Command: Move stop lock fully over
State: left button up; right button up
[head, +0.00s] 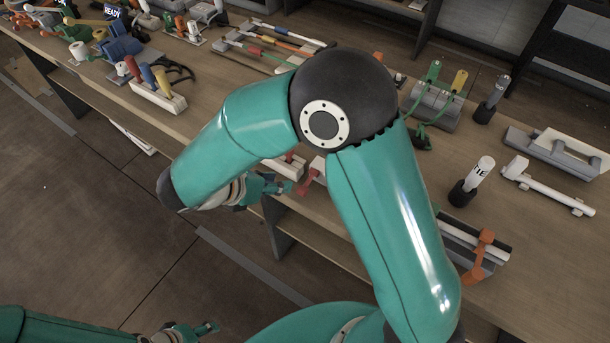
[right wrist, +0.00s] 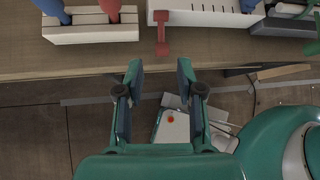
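In the head view a red piece (head: 312,177) shows at the table's front edge, partly behind my arm. My right gripper (right wrist: 159,70) is open and empty, its fingers pointing at the table edge just below the red piece, apart from it. It also shows in the head view (head: 283,186). My left gripper (head: 214,327) is low over the floor; its finger gap is unclear.
A pale block with blue and red handles (right wrist: 90,34) stands left of the red piece. A fixture with orange levers (head: 474,268) and a black-based post marked TIE (head: 474,180) are at the right. My right arm hides the table's middle. The floor in front is open.

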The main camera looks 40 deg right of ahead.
aim_at(307, 181)
jog(key=p+x, duration=0.1)
jog(key=x, duration=1.1)
jog(key=shift+d+f, duration=0.2)
grip_shut()
